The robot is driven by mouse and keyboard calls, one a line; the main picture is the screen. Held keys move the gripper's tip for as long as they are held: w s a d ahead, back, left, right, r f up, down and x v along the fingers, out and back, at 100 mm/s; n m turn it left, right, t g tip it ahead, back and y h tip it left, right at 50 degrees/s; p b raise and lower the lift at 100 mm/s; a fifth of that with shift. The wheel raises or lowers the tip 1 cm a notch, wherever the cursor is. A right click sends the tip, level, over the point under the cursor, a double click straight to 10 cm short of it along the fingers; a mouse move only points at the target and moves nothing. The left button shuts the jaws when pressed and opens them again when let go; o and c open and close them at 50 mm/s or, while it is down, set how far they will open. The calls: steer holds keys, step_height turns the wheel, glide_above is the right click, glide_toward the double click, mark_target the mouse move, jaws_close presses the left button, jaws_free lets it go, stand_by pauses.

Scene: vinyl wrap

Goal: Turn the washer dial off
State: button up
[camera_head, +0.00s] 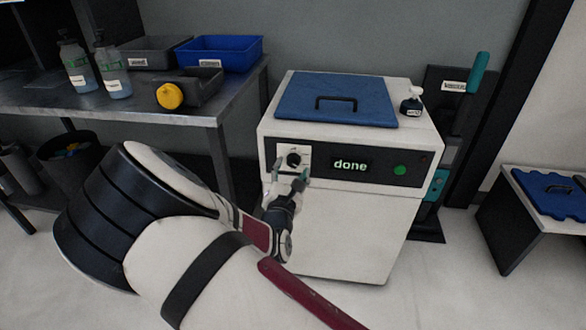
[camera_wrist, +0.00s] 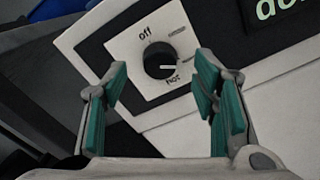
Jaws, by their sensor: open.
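The white washer (camera_head: 335,220) stands on the floor with a black front panel. Its black round dial (camera_head: 293,159) sits on a white plate at the panel's left. In the wrist view the dial (camera_wrist: 158,59) has "off" at its upper left, "hot" below, and another label at upper right that is hard to read. The dial's white mark points right, away from "off". The display (camera_head: 350,164) reads "done". My gripper (camera_head: 290,178) is open just in front of the dial. Its green-padded fingers (camera_wrist: 161,82) lie either side of the dial, apart from it, with nothing between them.
A green button (camera_head: 400,170) is at the panel's right. A blue lid (camera_head: 336,98) with a black handle and a small dark bottle (camera_head: 411,104) are on the washer top. A metal table (camera_head: 150,112) with bins and bottles stands left.

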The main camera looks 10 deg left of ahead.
mark_target(293, 162)
steer(key=shift+w+b, duration=0.4)
steer(key=shift+w, duration=1.25)
steer(key=c, duration=1.2)
steer(key=shift+o, duration=0.2)
steer(key=shift+r+p, duration=0.1)
steer(key=shift+p, duration=0.25)
